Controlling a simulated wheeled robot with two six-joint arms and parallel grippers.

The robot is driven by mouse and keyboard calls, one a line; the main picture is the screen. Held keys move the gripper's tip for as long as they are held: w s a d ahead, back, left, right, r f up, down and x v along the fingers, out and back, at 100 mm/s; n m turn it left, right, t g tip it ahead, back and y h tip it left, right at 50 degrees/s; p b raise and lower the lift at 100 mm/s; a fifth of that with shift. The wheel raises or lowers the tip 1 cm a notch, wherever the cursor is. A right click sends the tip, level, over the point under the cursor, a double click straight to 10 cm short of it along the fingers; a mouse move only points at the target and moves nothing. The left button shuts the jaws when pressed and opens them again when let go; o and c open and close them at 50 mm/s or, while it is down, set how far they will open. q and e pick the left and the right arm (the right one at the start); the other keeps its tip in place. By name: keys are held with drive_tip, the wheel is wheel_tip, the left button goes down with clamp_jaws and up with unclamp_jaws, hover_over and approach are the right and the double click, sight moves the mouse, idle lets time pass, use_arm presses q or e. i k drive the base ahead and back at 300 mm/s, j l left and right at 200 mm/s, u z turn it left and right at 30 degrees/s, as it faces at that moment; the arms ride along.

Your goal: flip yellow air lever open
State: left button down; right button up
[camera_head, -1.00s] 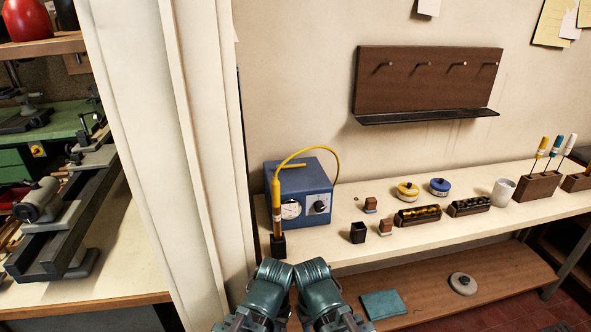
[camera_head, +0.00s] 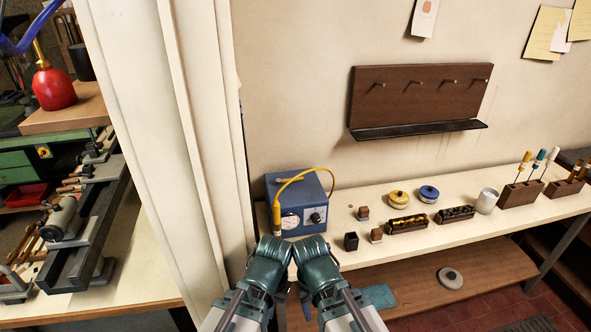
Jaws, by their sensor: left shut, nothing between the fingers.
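A blue box (camera_head: 307,187) with a round gauge and a dark knob stands at the left end of the cream bench. A yellow hose (camera_head: 333,180) arches over it to a yellow-handled tool (camera_head: 277,218) upright at its front left. A yellow strip (camera_head: 288,182) lies along the box top; I cannot tell if it is the lever. My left gripper (camera_head: 274,247) is shut and empty, low in front of the box and apart from it. My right gripper (camera_head: 313,249) is close beside it; its fingertips are hidden, so its opening cannot be told.
A white pillar (camera_head: 165,130) stands left of the box. Small blocks, yellow (camera_head: 399,199) and blue (camera_head: 428,193) tins, dark trays and a white cup (camera_head: 487,201) line the bench (camera_head: 455,233). A pegged brown rack (camera_head: 420,95) hangs above. A lower shelf (camera_head: 440,290) runs underneath.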

sight(292, 180)
drive_tip(key=i+l+u, duration=0.25)
drive_tip(key=l, duration=0.4)
drive_tip(key=i+l+u, duration=0.35)
drive_tip(key=i+l, duration=0.15)
drive_tip(key=i+l+u, duration=0.15)
drive_tip(key=i+l, duration=0.15)
drive_tip(key=l, duration=0.35)
